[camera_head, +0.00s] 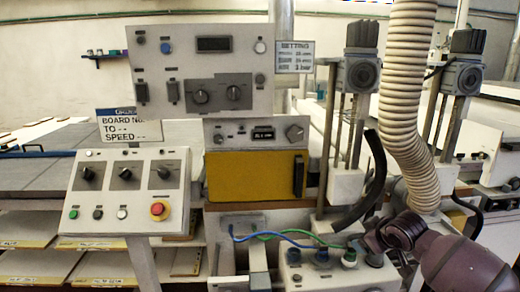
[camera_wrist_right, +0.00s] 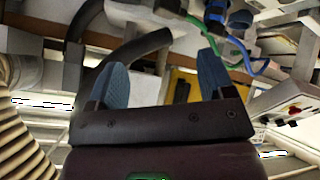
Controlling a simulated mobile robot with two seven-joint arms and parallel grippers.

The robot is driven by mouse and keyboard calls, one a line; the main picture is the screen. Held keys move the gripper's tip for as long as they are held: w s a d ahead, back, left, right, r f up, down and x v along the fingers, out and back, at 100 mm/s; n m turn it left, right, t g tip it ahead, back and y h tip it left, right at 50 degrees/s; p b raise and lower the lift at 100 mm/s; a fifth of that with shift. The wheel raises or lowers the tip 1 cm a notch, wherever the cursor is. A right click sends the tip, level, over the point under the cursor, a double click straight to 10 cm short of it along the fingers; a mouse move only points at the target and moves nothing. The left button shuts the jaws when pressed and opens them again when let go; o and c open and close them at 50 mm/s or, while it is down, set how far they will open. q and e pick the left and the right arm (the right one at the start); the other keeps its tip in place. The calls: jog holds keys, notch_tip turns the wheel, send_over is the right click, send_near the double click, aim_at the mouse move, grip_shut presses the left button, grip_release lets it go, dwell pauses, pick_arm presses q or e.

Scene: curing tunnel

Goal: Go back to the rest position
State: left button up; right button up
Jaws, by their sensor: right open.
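My right arm comes in from the lower right of the head view. Its gripper (camera_head: 362,250) is beside a white box with blue and green cables (camera_head: 322,268) at the bottom; the fingertips are small and hard to make out there. In the right wrist view the right gripper (camera_wrist_right: 160,72) has its two blue fingers spread apart, with nothing between them. The green and blue cables (camera_wrist_right: 236,45) show beyond the fingers at the upper right. My left gripper is not in view.
A ribbed cream hose (camera_head: 408,100) hangs close to my right arm. A black curved hose (camera_head: 376,180) and two motor-topped posts (camera_head: 362,75) stand nearby. A control panel (camera_head: 197,70), a yellow-fronted unit (camera_head: 250,175) and a console with a red button (camera_head: 128,190) are left.

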jog(key=s+a+f+m+t+y, duration=0.1)
jog(key=s+a+f+t, duration=0.1)
jog(key=s+a+f, duration=0.3)
jog(key=s+a+f+t+y, duration=0.1)
jog(key=s+f+t, duration=0.15)
jog(key=s, duration=0.45)
jog(key=s+d+f+m+h, duration=0.1)
jog(key=s+f, duration=0.3)
jog(key=s, duration=0.4)
jog(key=s+d+f+m+g+h, duration=0.1)
jog(key=s+f+m, duration=0.1)
jog(key=s+f, duration=0.3)
jog(key=s+d+f+m+g+h, duration=0.1)
jog(key=s+f, duration=0.4)
jog(key=s, duration=0.8)
jog(key=shift+s+d+f+m+h, duration=0.15)
jog(key=shift+s+d+m+h, duration=0.2)
jog(key=shift+m, duration=0.45)
jog(key=shift+w, duration=0.1)
